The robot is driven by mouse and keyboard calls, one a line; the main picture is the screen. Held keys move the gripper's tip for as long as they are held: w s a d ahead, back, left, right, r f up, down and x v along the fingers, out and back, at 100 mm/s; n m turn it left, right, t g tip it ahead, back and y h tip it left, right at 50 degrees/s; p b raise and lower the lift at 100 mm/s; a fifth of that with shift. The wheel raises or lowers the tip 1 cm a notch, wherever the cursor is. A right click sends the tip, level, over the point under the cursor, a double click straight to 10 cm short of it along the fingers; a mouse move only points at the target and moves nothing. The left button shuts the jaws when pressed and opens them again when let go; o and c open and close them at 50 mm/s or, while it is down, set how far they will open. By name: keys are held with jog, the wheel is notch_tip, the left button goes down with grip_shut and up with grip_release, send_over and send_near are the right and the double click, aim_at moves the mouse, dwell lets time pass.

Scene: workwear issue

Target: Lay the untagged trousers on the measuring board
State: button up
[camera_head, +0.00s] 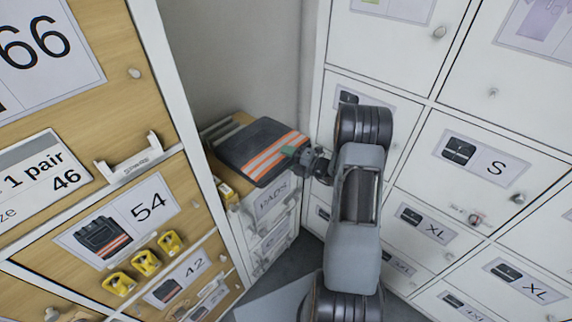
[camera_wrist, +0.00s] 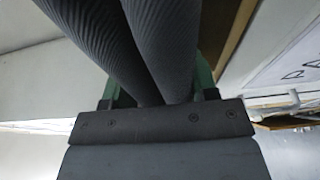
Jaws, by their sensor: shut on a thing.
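Dark folded trousers (camera_head: 256,146) with orange and silver reflective stripes are at the top of a low drawer unit in the corner in the head view. My gripper (camera_head: 290,152) is at their right edge, by the stripes. In the wrist view, dark ribbed cloth of the trousers (camera_wrist: 150,40) fills the space between the green fingers of my gripper (camera_wrist: 160,88), which is shut on it. I cannot tell whether the trousers rest on the surface below or hang just above it. No tag shows on them. I cannot make out a measuring board.
Wooden drawers (camera_head: 120,225) with size labels and yellow clips (camera_head: 145,262) stand at the left. White lockers (camera_head: 470,160) with size labels close off the right. The low unit (camera_head: 270,205) has a "PADS" label. The corner between is narrow.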

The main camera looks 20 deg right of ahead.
jog(key=shift+f, duration=1.8)
jog(key=shift+f+b, duration=0.2)
jog(key=shift+b, duration=0.1)
jog(key=o, duration=1.4)
